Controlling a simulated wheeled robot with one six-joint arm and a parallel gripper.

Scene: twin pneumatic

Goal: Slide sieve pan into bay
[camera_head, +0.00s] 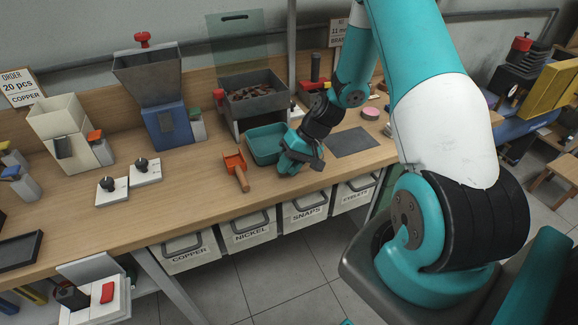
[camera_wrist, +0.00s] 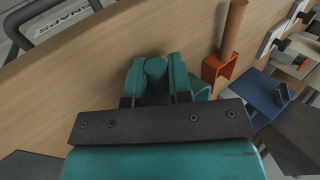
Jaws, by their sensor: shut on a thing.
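The teal sieve pan (camera_head: 265,146) is a shallow open tray on the workbench, in front of and partly below the grey hopper. My gripper (camera_head: 291,162) is at the pan's right front side. In the wrist view my gripper (camera_wrist: 156,78) is shut on a round teal part between its fingers, which looks like the pan's handle. A curved piece of the pan (camera_wrist: 206,87) shows behind the right finger; the rest is hidden by the gripper. The bay seems to be the space under the grey hopper (camera_head: 252,97); its inside is hard to see.
An orange scoop (camera_head: 236,168) lies left of the pan; it also shows in the wrist view (camera_wrist: 221,68). A blue-based hopper (camera_head: 168,125) stands further left. A dark grey mat (camera_head: 352,141) lies to the right. Labelled drawers (camera_head: 251,231) hang below the bench's front edge.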

